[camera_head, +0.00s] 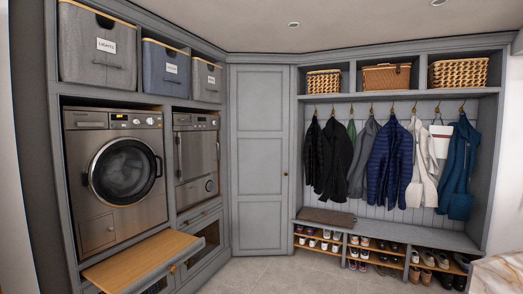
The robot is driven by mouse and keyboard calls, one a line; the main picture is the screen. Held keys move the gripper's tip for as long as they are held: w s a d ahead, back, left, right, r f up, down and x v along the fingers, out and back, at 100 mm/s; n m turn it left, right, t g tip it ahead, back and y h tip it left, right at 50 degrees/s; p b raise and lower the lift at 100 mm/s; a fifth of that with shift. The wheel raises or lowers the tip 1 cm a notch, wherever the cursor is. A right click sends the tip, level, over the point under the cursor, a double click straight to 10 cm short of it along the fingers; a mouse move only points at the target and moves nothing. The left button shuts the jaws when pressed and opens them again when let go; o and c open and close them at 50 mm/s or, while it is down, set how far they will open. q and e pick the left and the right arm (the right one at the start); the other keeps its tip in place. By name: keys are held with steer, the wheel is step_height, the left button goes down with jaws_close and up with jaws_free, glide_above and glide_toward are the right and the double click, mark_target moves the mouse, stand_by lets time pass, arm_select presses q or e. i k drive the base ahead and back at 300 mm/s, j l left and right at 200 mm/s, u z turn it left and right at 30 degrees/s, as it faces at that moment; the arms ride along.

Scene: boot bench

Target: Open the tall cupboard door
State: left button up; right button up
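The tall cupboard door (259,160) is a grey panelled door in the corner, between the laundry units on the left and the coat bench on the right. It looks shut, flush with its frame. A small brass-coloured knob (285,173) sits near its right edge at mid height. Neither of my grippers shows in the head view, so nothing of mine is seen at the door.
A wooden pull-out shelf (143,258) juts out below the washing machine (117,172) at the left. The bench (440,236) with shoe cubbies runs along the right. A pale marbled surface (498,272) is at the lower right.

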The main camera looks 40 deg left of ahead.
mark_target(259, 94)
steer(key=i+j+u, duration=0.35)
steer(key=i, duration=0.15)
steer(key=i+u, duration=0.5)
steer(key=i, duration=1.65)
steer(key=i+z, duration=0.15)
steer(key=i, duration=0.35)
steer(key=i+j+z, duration=0.1)
steer(key=i, duration=0.4)
steer(key=i+j+z, duration=0.15)
steer(key=i, duration=0.35)
steer(key=i+j, duration=0.3)
steer(key=i, duration=0.1)
